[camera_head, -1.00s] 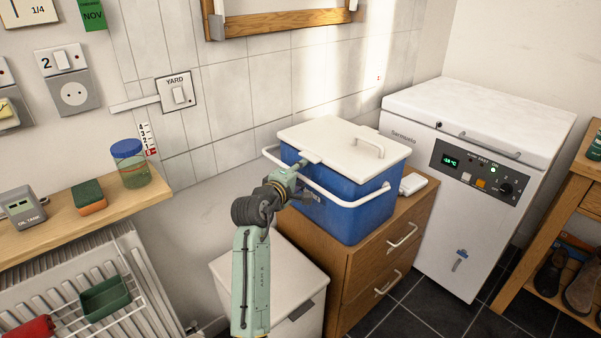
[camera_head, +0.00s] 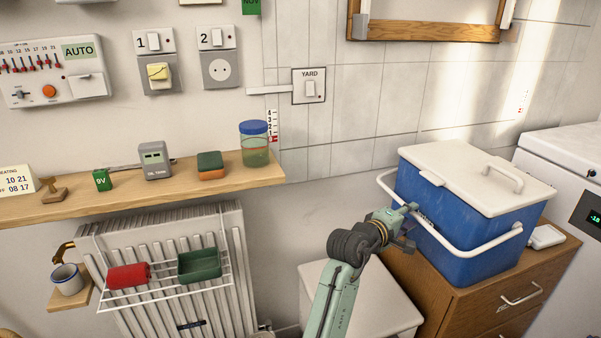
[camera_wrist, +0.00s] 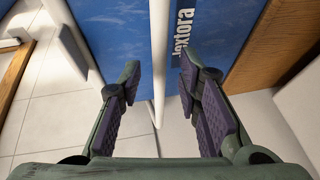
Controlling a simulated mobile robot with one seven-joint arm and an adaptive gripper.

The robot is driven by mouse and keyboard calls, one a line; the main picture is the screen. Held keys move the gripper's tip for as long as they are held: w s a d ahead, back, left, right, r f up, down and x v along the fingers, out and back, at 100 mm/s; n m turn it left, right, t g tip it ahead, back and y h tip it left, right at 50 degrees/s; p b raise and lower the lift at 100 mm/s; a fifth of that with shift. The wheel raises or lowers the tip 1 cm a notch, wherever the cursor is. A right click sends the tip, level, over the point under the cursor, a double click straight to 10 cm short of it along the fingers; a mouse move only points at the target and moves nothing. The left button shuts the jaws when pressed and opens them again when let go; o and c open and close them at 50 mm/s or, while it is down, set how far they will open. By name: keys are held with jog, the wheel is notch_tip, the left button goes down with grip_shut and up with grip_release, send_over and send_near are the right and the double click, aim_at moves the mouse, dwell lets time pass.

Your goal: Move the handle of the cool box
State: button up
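The cool box (camera_head: 450,213) is blue with a white lid (camera_head: 465,172) and stands on a wooden drawer unit. Its white handle (camera_head: 459,245) is a bar hanging low across the front, below the lid. My gripper (camera_head: 409,218) is at the front left of the box, by the handle. In the wrist view my gripper (camera_wrist: 160,74) is open, its two purple-padded fingers apart. The white handle (camera_wrist: 158,50) runs between them in the picture, with gaps on both sides. The blue wall (camera_wrist: 112,45) lies beyond. I cannot tell how deep the bar sits between the fingers.
The drawer unit (camera_head: 476,322) bears the box and a small white container (camera_head: 546,237). A white freezer (camera_head: 571,240) stands at right. A low white cabinet (camera_head: 385,297) is beneath my arm. A wooden shelf (camera_head: 110,208) and radiator (camera_head: 190,285) are at left.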

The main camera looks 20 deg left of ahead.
jog(key=r+b+v, duration=0.1)
jog(key=v, duration=0.7)
jog(key=s+a+r+t+y, duration=0.2)
jog(key=a+r+t+y, duration=0.2)
jog(key=a+r, duration=0.3)
jog(key=s+a+r+t+y+b, duration=0.1)
jog(key=a+r+y, duration=0.4)
jog(key=a, duration=0.9)
notch_tip(320, 180, up, 3)
jog(key=s+t, duration=0.1)
jog(key=t, duration=0.1)
jog(key=shift+t, duration=0.4)
jog(key=shift+f, duration=0.15)
